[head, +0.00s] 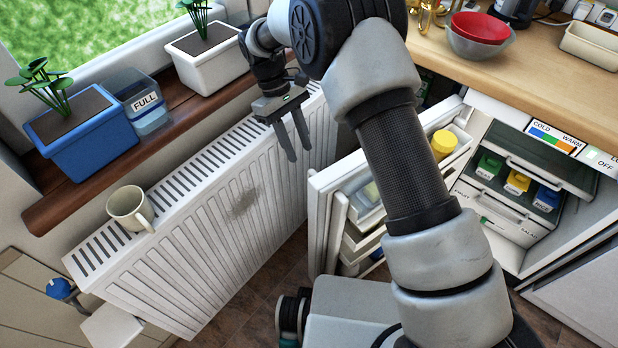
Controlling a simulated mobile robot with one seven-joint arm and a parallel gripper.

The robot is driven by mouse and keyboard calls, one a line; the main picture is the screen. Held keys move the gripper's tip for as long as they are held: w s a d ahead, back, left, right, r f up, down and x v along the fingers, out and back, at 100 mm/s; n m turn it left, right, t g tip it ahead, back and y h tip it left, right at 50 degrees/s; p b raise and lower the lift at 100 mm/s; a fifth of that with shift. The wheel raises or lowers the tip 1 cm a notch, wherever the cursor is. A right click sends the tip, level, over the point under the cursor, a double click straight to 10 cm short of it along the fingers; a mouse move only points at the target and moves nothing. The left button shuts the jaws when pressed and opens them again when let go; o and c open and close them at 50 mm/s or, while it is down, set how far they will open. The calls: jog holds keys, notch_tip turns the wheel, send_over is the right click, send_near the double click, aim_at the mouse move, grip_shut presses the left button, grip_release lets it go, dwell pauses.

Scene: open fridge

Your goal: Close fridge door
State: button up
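The white fridge door (325,218) stands open in the middle of the head view, swung out toward the radiator. Its inner shelves face right and hold a yellow-lidded item (443,141) and other items. The fridge (510,253) is at the right, under the worktop, with drawers and green, yellow and blue boxes inside. My gripper (298,153) points down above and to the left of the door's near upper corner. Its two fingers are apart with nothing between them, and it appears not to touch the door. My arm hides part of the door and fridge opening.
A white radiator (215,215) is left of the door, with a mug (130,208) on top. The windowsill (190,115) holds a blue planter (85,135), a white planter (208,65) and a container marked FULL (143,105). Bowls (480,35) stand on the worktop (540,60).

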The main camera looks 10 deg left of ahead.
jog(key=b+x, duration=0.1)
jog(key=x, duration=0.9)
jog(key=shift+f, duration=0.2)
grip_shut()
